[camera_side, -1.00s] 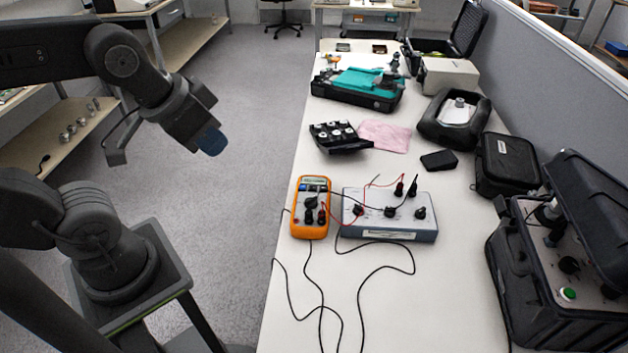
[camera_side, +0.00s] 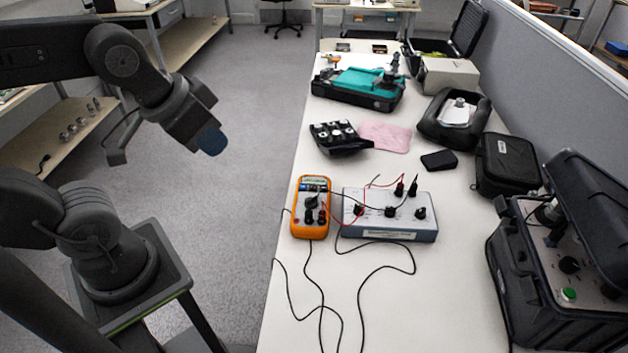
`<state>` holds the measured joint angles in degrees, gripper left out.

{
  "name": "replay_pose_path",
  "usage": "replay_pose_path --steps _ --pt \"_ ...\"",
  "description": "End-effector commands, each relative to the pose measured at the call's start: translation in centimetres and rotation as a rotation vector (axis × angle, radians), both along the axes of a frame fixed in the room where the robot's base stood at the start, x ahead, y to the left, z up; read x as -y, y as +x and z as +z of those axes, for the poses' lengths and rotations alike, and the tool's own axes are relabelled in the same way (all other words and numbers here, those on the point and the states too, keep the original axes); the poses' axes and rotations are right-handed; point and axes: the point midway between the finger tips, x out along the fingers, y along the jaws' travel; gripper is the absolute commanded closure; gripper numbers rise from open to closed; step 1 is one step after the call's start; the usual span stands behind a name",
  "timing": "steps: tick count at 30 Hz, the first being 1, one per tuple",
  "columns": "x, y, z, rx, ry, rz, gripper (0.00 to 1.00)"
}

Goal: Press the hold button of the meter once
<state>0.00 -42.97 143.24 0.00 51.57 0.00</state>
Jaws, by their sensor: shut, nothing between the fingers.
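The meter (camera_side: 298,213) is an orange handheld multimeter lying on the white table near its left edge, with its display at the top and a dark dial below. A row of small buttons sits under the display; I cannot tell which one is hold. Leads are plugged into its lower part. My gripper (camera_side: 211,141) is at the end of my arm, up and left of the meter, over the floor side of the table. Its tip is blue and points down to the right. It is shut and empty, apart from the meter.
A grey box with knobs (camera_side: 390,232) stands right of the meter, joined by red and black leads. Black cables (camera_side: 362,290) trail over the front table. Behind are a black tray (camera_side: 340,138), a pink cloth (camera_side: 385,136) and cases; an open black case (camera_side: 560,270) stands at right.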

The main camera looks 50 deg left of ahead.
Motion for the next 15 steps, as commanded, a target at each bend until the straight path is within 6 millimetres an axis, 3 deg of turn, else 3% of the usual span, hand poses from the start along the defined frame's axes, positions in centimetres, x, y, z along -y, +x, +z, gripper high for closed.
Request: replay_pose_path --steps 4,7,15 --pt "-0.4 0.7 -0.1 0.006 0.021 0.002 1.00" --pt "-1.3 2.4 -0.3 0.021 0.067 0.002 1.00" --pt "-5.7 10.3 -2.1 0.100 0.288 -0.067 1.00"
